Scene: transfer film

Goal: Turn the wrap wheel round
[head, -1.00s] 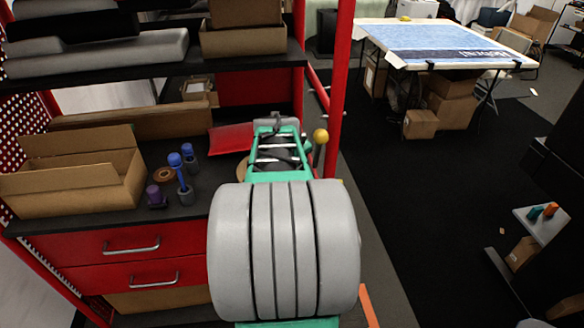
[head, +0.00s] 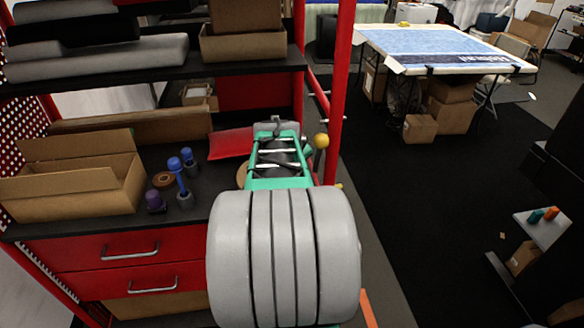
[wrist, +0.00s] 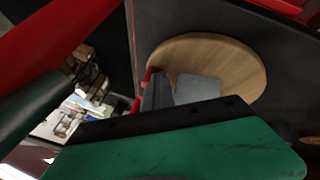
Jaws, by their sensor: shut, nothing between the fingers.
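A round pale wooden disc (wrist: 240,62), which looks like the wrap wheel, lies by the dark worktop in the wrist view. In the head view only a sliver of its edge (head: 242,173) shows left of my gripper; my arm hides the rest. My gripper (head: 277,124) points away over the worktop, its green body behind my grey arm link. In the wrist view my gripper's grey fingers (wrist: 178,90) overlap the disc's lower left part. They are shut and hold nothing. I cannot tell whether they touch the disc. A yellow ball knob (head: 321,141) stands just right of my gripper.
A red upright post (head: 337,90) rises close on the right. An open cardboard box (head: 75,175) and blue-topped tools (head: 180,180) stand on the worktop at left. A red tray (head: 230,143) lies behind. A shelf (head: 150,70) hangs above.

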